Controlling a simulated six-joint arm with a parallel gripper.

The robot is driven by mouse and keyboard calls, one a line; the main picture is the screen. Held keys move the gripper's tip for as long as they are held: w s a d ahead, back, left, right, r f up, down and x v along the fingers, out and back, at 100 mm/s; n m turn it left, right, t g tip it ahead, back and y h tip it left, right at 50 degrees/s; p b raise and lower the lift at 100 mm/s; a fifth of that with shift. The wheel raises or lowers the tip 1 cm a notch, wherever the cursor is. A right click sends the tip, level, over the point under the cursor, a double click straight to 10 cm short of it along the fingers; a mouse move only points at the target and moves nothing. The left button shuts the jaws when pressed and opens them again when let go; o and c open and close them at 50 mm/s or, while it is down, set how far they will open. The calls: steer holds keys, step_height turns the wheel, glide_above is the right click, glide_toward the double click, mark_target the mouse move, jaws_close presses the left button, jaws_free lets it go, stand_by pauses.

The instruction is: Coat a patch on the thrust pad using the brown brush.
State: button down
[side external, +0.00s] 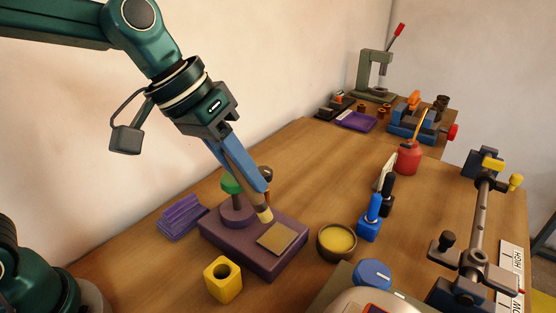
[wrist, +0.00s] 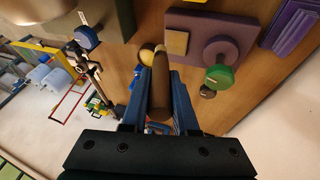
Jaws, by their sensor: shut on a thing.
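My gripper (side external: 255,190) has blue fingers shut on a brush (side external: 264,213), which points down with its pale tip lowest. In the wrist view the brush (wrist: 160,85) shows as a brown cylinder between the fingers. The thrust pad (side external: 275,239) is a tan square plate on a purple block (side external: 240,248); the pad also shows in the wrist view (wrist: 177,43). The brush tip is at the pad's far edge in the side view; I cannot tell whether it touches. A brown bowl (side external: 337,241) of yellow paste stands right of the block.
A green-topped post (side external: 231,185) rises from the purple block close to my fingers. A yellow holed block (side external: 222,280), a purple ribbed piece (side external: 181,217), a blue bottle (side external: 370,220) and a red oil can (side external: 408,158) stand around. Bare table lies behind the bowl.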

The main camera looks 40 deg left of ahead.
steer(key=shift+w+d+f, duration=0.1)
steer(key=shift+w+f, duration=0.15)
steer(key=shift+f, duration=1.05)
steer(key=shift+w+d+f, duration=0.1)
steer(key=shift+w+f, duration=0.1)
steer(key=shift+f, duration=1.15)
steer(key=shift+w+d+f, duration=0.1)
steer(key=shift+w+f, duration=0.15)
steer(key=shift+f, duration=1.05)
steer(key=shift+w+a, duration=0.2)
steer(key=shift+w, duration=3)
steer(key=shift+s+f, duration=0.1)
steer(key=shift+s, duration=0.75)
steer(key=shift+s+d, duration=0.15)
steer(key=shift+s, duration=1.35)
steer(key=shift+s+d, duration=0.15)
steer(key=shift+s, duration=1.35)
steer(key=shift+a, duration=0.25)
steer(key=shift+w+a, duration=0.4)
steer(key=shift+w, duration=0.55)
steer(key=shift+w+a, duration=0.1)
steer(key=shift+w, duration=2.8)
steer(key=shift+s+d, duration=0.15)
steer(key=shift+s, duration=1.75)
steer(key=shift+s+d, duration=0.1)
steer(key=shift+s, duration=1.85)
steer(key=shift+a+r, duration=0.2)
steer(key=shift+r, duration=1.9)
steer(key=shift+a+r, duration=0.15)
steer(key=shift+r, duration=1.9)
